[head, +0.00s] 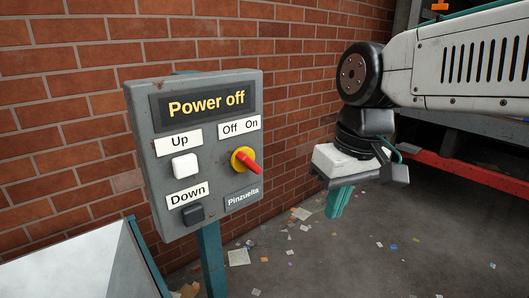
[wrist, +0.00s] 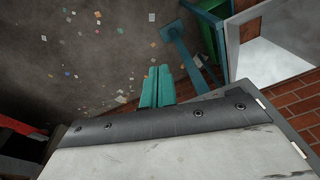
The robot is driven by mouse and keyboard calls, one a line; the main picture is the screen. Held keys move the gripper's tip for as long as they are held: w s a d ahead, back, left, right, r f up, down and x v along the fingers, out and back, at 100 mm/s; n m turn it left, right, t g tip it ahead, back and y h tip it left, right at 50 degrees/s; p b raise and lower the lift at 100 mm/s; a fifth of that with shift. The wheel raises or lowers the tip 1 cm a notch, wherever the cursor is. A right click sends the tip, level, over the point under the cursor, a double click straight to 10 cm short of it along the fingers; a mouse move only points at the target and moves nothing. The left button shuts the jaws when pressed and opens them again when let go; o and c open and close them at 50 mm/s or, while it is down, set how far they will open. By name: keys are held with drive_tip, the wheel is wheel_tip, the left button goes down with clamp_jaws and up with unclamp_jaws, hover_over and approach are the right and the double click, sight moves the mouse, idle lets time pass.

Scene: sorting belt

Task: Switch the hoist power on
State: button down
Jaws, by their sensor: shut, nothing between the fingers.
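A grey control box (head: 208,215) stands on a teal post (head: 211,262) in the head view. Its display (head: 206,102) reads "Power off". A red rotary knob (head: 250,162) on a yellow base sits under the "Off" and "On" labels, and its handle points out and down to the right. My gripper (head: 335,213) is to the right of the box, apart from the knob, with its teal fingers together and pointing down. The fingers also show close together in the wrist view (wrist: 157,78), with nothing between them. The knob cannot be made out in the wrist view.
A white "Up" button (head: 185,166) and a dark "Down" button (head: 193,214) are left of the knob. A brick wall (head: 60,110) stands behind. A pale-topped unit (head: 75,270) is at lower left. A red rail (head: 470,172) is at right. Scraps litter the floor.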

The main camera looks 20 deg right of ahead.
sight(248, 162)
drive_tip(key=w+d+r+n+y, duration=0.1)
drive_tip(key=w+r, duration=0.2)
drive_tip(key=w, duration=0.4)
drive_tip(key=w+d+r+n+y, duration=0.1)
drive_tip(key=w+r, duration=0.3)
drive_tip(key=w, duration=0.4)
drive_tip(key=w+d+r+n+t+y, duration=0.1)
drive_tip(key=w+r, duration=0.3)
drive_tip(key=w, duration=0.4)
drive_tip(key=shift+d+y, duration=0.3)
drive_tip(key=shift+f, duration=0.2)
drive_tip(key=s+a+x, duration=0.1)
drive_tip(key=a+x, duration=0.1)
drive_tip(key=x, duration=1.1)
drive_tip(key=shift+s+r, duration=0.2)
drive_tip(key=shift+s, duration=0.1)
